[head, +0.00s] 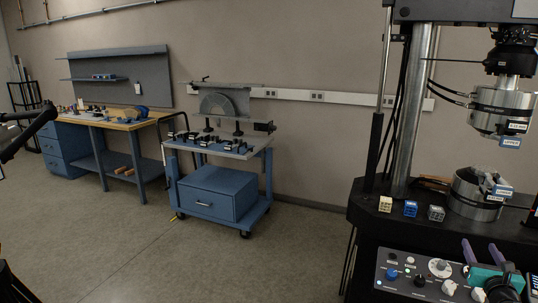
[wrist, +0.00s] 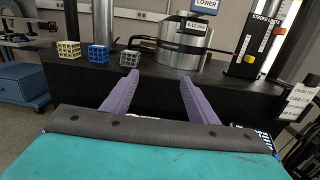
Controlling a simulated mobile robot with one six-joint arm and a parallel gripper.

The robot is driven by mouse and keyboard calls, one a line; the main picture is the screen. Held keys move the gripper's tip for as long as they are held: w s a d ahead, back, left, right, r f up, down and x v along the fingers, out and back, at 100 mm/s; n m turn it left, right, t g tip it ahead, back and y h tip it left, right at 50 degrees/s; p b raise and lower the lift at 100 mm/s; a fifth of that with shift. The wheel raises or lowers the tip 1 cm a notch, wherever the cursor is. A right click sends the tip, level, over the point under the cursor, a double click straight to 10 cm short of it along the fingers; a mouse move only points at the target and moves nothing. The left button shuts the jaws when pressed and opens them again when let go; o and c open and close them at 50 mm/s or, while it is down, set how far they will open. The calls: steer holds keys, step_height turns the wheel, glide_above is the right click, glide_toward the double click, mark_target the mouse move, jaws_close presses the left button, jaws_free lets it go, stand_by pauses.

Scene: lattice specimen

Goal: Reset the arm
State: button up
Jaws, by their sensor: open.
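My gripper (head: 482,251) is at the lower right of the head view, in front of the test machine's black base. Its two purple fingers also show in the wrist view (wrist: 158,79), spread apart with nothing between them. They point toward the black base (wrist: 225,85). Three small lattice cubes stand in a row on that base: cream (head: 385,204), blue (head: 410,208) and grey (head: 436,213). In the wrist view the cream cube (wrist: 68,49), blue cube (wrist: 98,53) and grey cube (wrist: 130,57) are left of and beyond the fingers.
The lower metal platen (head: 470,200) stands right of the cubes, with the upper fixture (head: 500,110) hanging above it. A control panel (head: 415,272) with knobs is below, beside my gripper. A blue cart (head: 218,190) and a workbench stand farther left; open floor lies between.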

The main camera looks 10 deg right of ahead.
steer(key=w+a+f+n+g+y, duration=0.1)
steer(key=w+a+f+n+y, duration=0.45)
steer(key=w+a+n, duration=0.5)
steer(key=w+a+f+n+y, duration=0.5)
steer(key=w+a+f, duration=0.2)
steer(key=a, duration=0.6)
steer(key=a+f+n+g+y, duration=0.1)
steer(key=a+f+n+g, duration=0.3)
steer(key=a, duration=0.5)
steer(key=a+f+n+g+y, duration=0.1)
steer(key=a+f+n, duration=0.55)
steer(key=a, duration=0.25)
steer(key=a+f+n+g+y, duration=0.25)
steer(key=a+f+n, duration=0.3)
steer(key=a, duration=0.35)
steer(key=s+a+f+n+g+h, duration=0.4)
steer(key=s+a+f+n+g, duration=0.2)
steer(key=s+a+f+n, duration=0.45)
steer(key=s+f+g, duration=0.2)
steer(key=s+f, duration=0.6)
steer(key=s, duration=0.3)
steer(key=s+a+f+n+g, duration=0.1)
steer(key=s+f+g, duration=0.2)
steer(key=s+f, duration=0.5)
steer(key=s, duration=0.4)
steer(key=shift+s+f+g+h, duration=0.2)
steer(key=shift+s+g+h, duration=0.1)
steer(key=shift+g, duration=0.05)
